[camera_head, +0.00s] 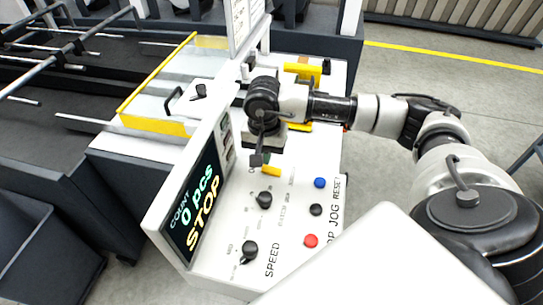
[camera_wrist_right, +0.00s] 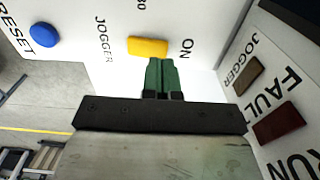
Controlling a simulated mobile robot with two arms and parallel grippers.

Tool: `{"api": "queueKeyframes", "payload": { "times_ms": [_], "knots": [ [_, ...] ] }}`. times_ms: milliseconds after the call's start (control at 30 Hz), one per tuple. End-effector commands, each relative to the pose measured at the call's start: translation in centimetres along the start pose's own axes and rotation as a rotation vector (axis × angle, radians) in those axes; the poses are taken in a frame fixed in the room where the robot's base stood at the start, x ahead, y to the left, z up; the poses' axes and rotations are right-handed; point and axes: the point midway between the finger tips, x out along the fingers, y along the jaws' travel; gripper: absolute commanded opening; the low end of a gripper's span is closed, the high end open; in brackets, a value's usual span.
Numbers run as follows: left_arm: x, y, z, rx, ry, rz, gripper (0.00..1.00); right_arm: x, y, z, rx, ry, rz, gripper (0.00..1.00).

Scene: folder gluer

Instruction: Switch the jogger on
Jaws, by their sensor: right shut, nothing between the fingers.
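The yellow jogger switch (camera_wrist_right: 147,47) sits on the white panel between the printed words JOGGER and ON. In the head view the switch (camera_head: 271,171) shows just beside my right gripper (camera_head: 257,160). My right gripper's green fingers (camera_wrist_right: 160,78) are shut and empty, with their tips close to the switch's edge. I cannot tell whether they touch it. The brownish jogger lamp (camera_wrist_right: 247,75) looks unlit. My left gripper is in neither view.
The panel also has a blue button (camera_head: 320,183), a black button (camera_head: 316,210), a red button (camera_head: 311,240) and two black knobs (camera_head: 265,199). The display (camera_head: 195,205) reads 0 pcs and STOP. A yellow-edged clear cover (camera_head: 160,85) lies to the left. Floor is open on the right.

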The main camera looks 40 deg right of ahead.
Motion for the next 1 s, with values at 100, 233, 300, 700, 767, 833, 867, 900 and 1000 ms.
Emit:
{"api": "queueKeyframes", "payload": {
  "times_ms": [100, 233, 300, 700, 767, 833, 867, 900, 1000],
  "knots": [
    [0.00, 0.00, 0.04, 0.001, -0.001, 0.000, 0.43, 0.00, 0.00, 0.00, 0.000, 0.000, 0.000, 0.00],
    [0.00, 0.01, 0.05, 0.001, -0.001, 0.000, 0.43, 0.00, 0.00, 0.00, 0.000, 0.000, 0.000, 0.00],
    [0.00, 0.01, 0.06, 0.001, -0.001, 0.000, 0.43, 0.00, 0.00, 0.00, 0.000, 0.000, 0.000, 0.00],
    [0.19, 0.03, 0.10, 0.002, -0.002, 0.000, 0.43, 0.19, 0.00, 0.01, 0.000, 0.000, 0.000, 0.00],
    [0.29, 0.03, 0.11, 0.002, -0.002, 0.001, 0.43, 0.29, 0.00, 0.01, 0.000, 0.000, 0.000, 0.00],
    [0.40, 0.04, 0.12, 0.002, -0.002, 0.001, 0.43, 0.40, 0.00, 0.00, 0.000, 0.000, 0.000, 0.00],
    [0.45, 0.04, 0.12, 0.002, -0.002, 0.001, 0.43, 0.45, 0.00, 0.00, 0.000, 0.000, 0.000, 0.00],
    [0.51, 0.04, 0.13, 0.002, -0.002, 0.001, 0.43, 0.51, 0.00, 0.00, 0.000, 0.000, 0.000, 0.00],
    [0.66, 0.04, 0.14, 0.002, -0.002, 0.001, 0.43, 0.65, 0.00, 0.00, 0.000, 0.000, 0.000, 0.00]
  ]
}}
